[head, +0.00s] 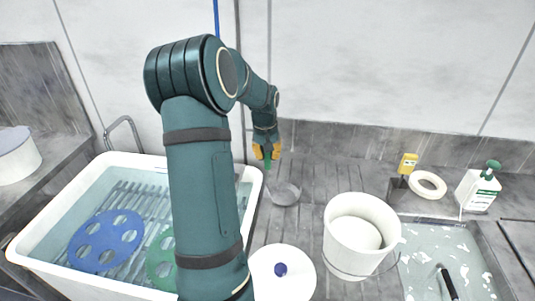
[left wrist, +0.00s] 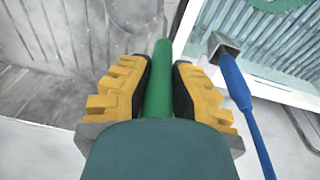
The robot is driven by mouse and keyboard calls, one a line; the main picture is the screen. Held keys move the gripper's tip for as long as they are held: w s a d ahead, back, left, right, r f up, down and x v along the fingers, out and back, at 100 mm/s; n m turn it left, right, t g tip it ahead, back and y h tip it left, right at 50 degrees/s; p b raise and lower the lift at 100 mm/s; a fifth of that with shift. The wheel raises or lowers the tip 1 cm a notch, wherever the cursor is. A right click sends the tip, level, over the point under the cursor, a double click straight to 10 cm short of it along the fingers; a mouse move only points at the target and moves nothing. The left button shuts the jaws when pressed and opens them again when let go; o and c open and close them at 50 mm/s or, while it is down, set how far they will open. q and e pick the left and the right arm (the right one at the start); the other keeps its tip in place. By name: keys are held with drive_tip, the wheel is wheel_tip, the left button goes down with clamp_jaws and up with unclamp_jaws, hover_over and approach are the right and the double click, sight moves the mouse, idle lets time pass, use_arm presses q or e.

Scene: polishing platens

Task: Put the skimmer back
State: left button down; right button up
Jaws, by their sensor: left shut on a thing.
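My left gripper (head: 267,152) is shut on the green handle of the skimmer, with its yellow fingers on both sides of it. The skimmer's round grey mesh bowl (head: 284,193) hangs below the gripper, over the grooved grey counter. I cannot tell whether the bowl touches the counter. In the left wrist view the green handle (left wrist: 159,80) runs between the two fingers (left wrist: 158,92). Part of the bowl (left wrist: 135,14) shows at the top edge there. My right gripper is out of view.
A white tub (head: 125,157) of water with blue and green perforated discs stands left. A white bucket (head: 342,262) and a blue-knobbed white lid (head: 297,258) are in front. A blue-handled tool (left wrist: 236,85) is near the gripper.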

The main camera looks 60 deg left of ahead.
use_arm(q)
drive_tip(key=c, duration=1)
unclamp_jaws()
drive_tip(key=shift+f, duration=0.1)
drive_tip(key=shift+c, duration=0.2)
drive_tip(key=shift+r, duration=0.25)
wheel_tip(320, 180, up, 12)
drive_tip(key=s+p, duration=0.1)
drive_tip(key=shift+s+d+f+p, duration=0.15)
drive_tip(key=shift+d+p, duration=0.2)
drive_tip(key=shift+d, duration=0.05)
drive_tip(key=shift+f, duration=0.1)
